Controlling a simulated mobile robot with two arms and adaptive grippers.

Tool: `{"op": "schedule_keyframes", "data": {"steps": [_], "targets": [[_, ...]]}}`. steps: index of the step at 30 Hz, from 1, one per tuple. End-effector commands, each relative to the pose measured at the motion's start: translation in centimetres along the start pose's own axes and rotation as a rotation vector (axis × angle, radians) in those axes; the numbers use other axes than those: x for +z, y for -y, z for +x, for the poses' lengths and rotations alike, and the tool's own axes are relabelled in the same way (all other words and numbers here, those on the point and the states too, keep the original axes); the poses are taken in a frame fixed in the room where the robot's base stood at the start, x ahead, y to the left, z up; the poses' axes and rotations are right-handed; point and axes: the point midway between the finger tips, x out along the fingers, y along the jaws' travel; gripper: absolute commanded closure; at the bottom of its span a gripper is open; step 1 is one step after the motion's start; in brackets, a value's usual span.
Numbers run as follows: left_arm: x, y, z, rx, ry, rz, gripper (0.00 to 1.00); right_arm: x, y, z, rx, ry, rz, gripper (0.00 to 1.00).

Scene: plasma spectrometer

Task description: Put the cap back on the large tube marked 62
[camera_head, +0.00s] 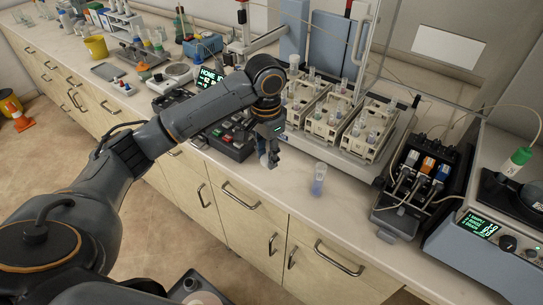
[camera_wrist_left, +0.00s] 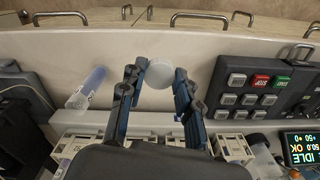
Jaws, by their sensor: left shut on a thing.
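A clear large tube (camera_head: 319,180) with blue-violet contents stands alone on the bench, in front of the racks. It also shows in the left wrist view (camera_wrist_left: 86,90), at the left. No cap shows on it, and I cannot read its number. My left gripper (camera_head: 270,160) is over the bench to the left of this tube, pointing down. In the left wrist view my left gripper (camera_wrist_left: 158,76) is shut on a round whitish cap (camera_wrist_left: 158,72), held between its fingertips and apart from the tube. In the head view the fingers mostly hide the cap. My right gripper is not in view.
Tan racks (camera_head: 308,112) with several tubes stand behind the large tube. A button panel (camera_head: 232,137) is to the left of my gripper. A black unit with coloured parts (camera_head: 425,170) stands to the right. The bench's front strip around the tube is clear.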

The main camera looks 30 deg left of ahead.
Motion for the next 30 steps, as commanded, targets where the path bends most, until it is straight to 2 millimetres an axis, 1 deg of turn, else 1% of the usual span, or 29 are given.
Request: {"op": "schedule_keyframes", "data": {"steps": [1, 6, 12, 18, 29, 30], "targets": [[1.0, -0.6, -0.1, -0.002, 0.001, 0.004, 0.76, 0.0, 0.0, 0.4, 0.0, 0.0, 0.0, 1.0], [3.4, -2.4, -1.6, -0.001, 0.001, 0.003, 0.76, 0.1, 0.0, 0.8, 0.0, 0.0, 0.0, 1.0], [5.3, -3.8, -2.8, -0.002, 0.001, 0.0, 0.76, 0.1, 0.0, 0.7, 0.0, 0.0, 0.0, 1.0], [6.1, -4.5, -3.2, -0.001, 0.002, 0.0, 0.76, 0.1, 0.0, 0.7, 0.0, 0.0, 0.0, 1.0], [6.2, -4.5, -3.2, 0.0, 0.003, 0.0, 0.76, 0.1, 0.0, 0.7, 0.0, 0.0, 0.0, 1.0], [6.2, -4.5, -3.2, 0.0, 0.002, 0.0, 0.76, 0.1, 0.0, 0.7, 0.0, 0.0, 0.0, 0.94]]}}
